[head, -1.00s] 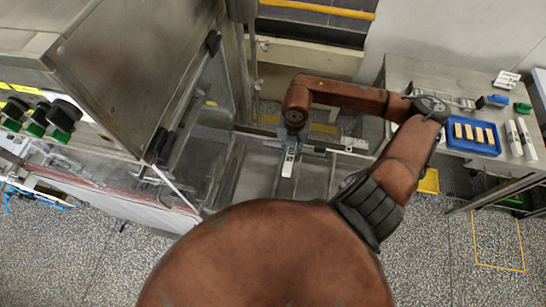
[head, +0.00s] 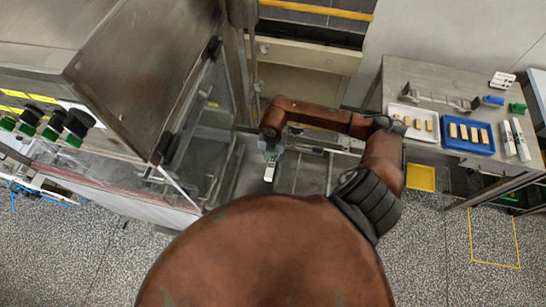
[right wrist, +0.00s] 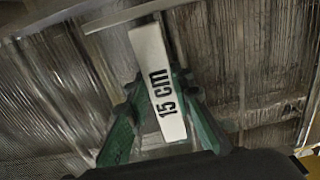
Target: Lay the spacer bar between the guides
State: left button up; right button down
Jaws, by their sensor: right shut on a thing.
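The spacer bar is a white bar (head: 269,174) held below my right gripper (head: 271,153), over the metal mesh bed in the middle of the head view. In the right wrist view the bar (right wrist: 157,75) carries the black marking "15 cm". The green fingers of my right gripper (right wrist: 163,112) are closed on its sides. A thin grey metal rail (right wrist: 122,17) crosses near the bar's far end; I cannot tell whether they touch. In the head view a metal rail (head: 325,146) runs across behind the bed; I cannot tell which rails are the guides. My left gripper is not in view.
The machine's raised metal hood (head: 140,60) and clear panel stand close on the left.

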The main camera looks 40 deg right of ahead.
aim_at(272, 159)
jog(key=shift+f, duration=0.1)
jog(key=c, duration=2.1)
grip_release()
jog(key=o, duration=0.3)
jog(key=shift+o, duration=0.6)
jog(key=shift+w+r, duration=0.1)
jog(key=shift+r, duration=0.15)
notch_tip(272, 159, up, 12)
jog(key=b, duration=0.3)
